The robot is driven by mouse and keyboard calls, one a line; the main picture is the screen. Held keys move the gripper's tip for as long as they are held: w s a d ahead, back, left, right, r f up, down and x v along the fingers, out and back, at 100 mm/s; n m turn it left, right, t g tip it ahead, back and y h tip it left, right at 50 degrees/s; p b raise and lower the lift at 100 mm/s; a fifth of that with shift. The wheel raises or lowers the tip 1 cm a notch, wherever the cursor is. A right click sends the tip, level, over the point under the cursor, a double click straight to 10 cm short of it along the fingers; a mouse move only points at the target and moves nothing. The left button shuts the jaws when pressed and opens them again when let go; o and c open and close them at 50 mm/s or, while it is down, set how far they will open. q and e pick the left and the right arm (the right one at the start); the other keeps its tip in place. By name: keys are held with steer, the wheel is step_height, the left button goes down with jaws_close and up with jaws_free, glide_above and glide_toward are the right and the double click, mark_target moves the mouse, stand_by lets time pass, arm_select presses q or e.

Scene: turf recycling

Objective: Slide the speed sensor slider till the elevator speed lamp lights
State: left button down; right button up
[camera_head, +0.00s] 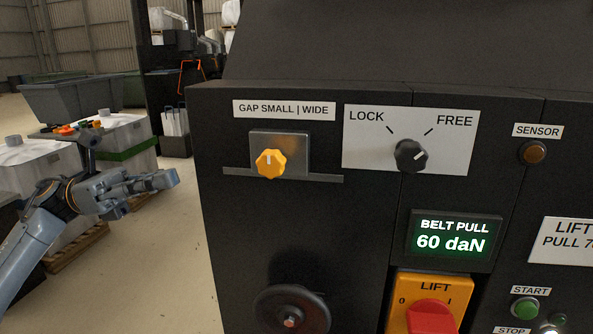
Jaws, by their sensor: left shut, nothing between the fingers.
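The black panel carries a label "SENSOR" over a round amber lamp (534,153) at the right, which looks dark. A yellow knob (271,164) on a grey plate sits above a thin grey rail (315,178), under the label "GAP SMALL | WIDE". No slider or lamp labelled for speed can be read in this view. My left gripper (170,180) is shut and empty at the left, pointing right, apart from the panel. My right gripper is not in view.
A black dial (411,155) marked LOCK and FREE points towards FREE. Below are a belt pull display (454,235), an orange lift switch (433,314), a black handwheel (291,310) and a green START button (524,309). White bags (122,133) stand behind my left arm.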

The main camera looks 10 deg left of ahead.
arm_select(q)
steer(key=p, duration=0.5)
glide_toward(259, 167)
steer(key=d+r, duration=0.1)
steer(key=shift+m, duration=0.3)
steer(key=p+x, duration=0.1)
steer(key=x, duration=0.1)
steer(key=w+p+x, duration=0.1)
steer(key=x, duration=0.1)
steer(key=shift+d+f, duration=0.1)
steer(key=shift+d, duration=0.05)
steer(key=shift+d+p, duration=0.25)
steer(key=shift+p, duration=0.2)
steer(key=shift+d, duration=0.3)
steer(key=shift+f, duration=0.1)
steer(key=shift+s+d+f+b, duration=0.1)
steer(key=shift+d+b, duration=0.55)
steer(key=shift+b, duration=0.2)
steer(key=shift+d, duration=0.25)
steer(key=shift+r, duration=0.25)
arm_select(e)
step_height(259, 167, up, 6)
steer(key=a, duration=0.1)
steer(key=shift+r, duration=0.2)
